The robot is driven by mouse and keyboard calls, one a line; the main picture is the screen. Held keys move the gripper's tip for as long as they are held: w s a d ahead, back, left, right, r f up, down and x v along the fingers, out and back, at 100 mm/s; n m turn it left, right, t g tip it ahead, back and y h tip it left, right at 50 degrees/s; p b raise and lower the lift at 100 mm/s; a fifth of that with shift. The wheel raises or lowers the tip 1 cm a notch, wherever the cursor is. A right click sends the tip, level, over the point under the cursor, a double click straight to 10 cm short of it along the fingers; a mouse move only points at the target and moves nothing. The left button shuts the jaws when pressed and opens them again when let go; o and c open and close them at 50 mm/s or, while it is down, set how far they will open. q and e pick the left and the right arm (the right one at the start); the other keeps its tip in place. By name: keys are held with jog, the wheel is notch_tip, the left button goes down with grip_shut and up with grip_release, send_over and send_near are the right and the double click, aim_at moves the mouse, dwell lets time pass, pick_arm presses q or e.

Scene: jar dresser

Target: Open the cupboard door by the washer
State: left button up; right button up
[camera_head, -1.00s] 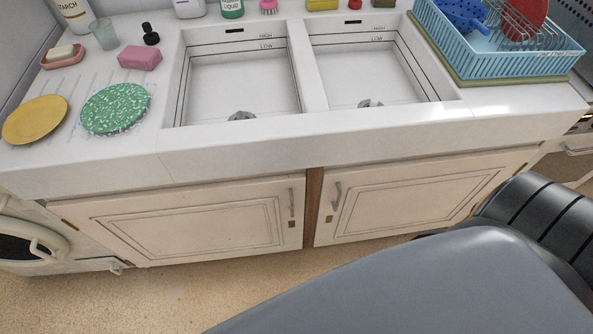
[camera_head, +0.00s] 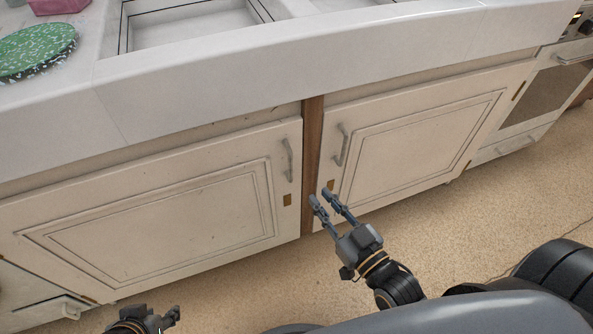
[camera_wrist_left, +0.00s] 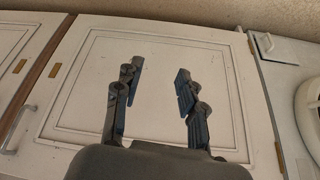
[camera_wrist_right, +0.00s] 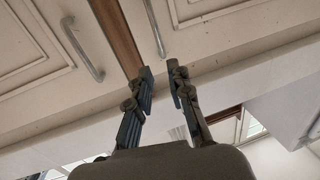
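The cupboard door by the washer is the left cream panelled door (camera_head: 150,225), and it is closed. Its metal handle (camera_head: 289,160) is near its right edge, beside the wooden post. The door fills the left wrist view (camera_wrist_left: 155,75), upside down, with its handle (camera_wrist_left: 20,115) at far left. My left gripper (camera_head: 172,318) is partly cut off at the bottom edge of the head view; the left wrist view shows it open and empty before the panel. My right gripper (camera_head: 325,199) is partly open and empty, below the handles near the post. The handle also shows in the right wrist view (camera_wrist_right: 155,28).
The right cupboard door (camera_head: 420,135) is closed, with its own handle (camera_head: 341,145). The white washer (camera_wrist_left: 285,90) adjoins the left door. The sink counter (camera_head: 230,95) overhangs both doors. An oven (camera_head: 545,95) stands at right. The floor (camera_head: 480,215) before the doors looks clear.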

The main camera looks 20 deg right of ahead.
aim_at(291, 161)
pick_arm(q)
jog(key=w+d+r+t+b, duration=0.1)
jog(key=w+r+t, duration=0.2)
jog(key=w, duration=0.2)
jog(key=w+d+r+t+h+b, duration=0.1)
jog(key=w+d+r+t, duration=0.1)
jog(key=w+r+t, duration=0.1)
jog(key=shift+w+d+r+h, duration=0.2)
jog(key=shift+w+d+h, duration=0.1)
jog(key=shift+w, duration=0.55)
pick_arm(e)
jog(key=shift+x, duration=6.9)
jog(key=shift+s, duration=0.1)
grip_shut()
